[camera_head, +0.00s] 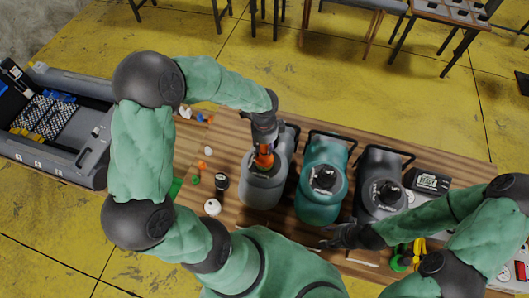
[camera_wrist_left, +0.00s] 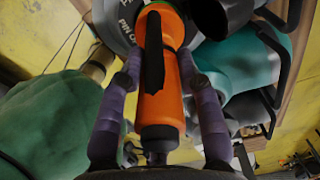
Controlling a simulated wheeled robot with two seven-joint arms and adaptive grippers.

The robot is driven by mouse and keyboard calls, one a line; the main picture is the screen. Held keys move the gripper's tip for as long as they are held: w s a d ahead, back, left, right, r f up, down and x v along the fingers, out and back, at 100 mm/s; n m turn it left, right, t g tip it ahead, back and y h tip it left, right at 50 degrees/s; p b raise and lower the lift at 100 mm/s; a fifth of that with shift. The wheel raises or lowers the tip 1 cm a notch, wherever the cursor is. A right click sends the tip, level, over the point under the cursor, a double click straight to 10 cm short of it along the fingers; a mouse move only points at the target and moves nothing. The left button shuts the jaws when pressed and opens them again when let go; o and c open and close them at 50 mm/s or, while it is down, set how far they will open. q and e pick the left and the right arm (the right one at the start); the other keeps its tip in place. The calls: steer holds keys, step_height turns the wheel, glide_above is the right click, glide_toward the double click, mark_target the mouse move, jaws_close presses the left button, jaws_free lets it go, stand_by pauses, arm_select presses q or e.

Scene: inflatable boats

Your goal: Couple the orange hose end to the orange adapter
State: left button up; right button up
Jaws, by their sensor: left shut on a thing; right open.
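My left gripper (camera_head: 263,150) is shut on an orange cylinder (camera_wrist_left: 162,70) over the left grey canister (camera_head: 262,192). In the left wrist view, the cylinder has a black strip along it and a dark collar at its near end, and lies between my purple fingers (camera_wrist_left: 163,95). I cannot tell for sure whether it is the hose end or the adapter. Its far end is at the canister's top, but contact is unclear. My right gripper (camera_head: 330,241) is open and empty near the table's front, below the canisters.
A teal canister (camera_head: 318,210) and another grey canister (camera_head: 382,197) stand to the right on the wooden table (camera_head: 228,140). A black-capped bottle (camera_head: 221,184) and a white round piece (camera_head: 212,207) are at the left.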

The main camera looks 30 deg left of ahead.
arm_select(q)
steer(key=shift+f+b, duration=0.8)
steer(key=shift+f, duration=0.2)
stand_by(0.6)
steer(key=o, duration=1.2)
step_height(320, 180, up, 12)
steer(key=shift+r, duration=0.1)
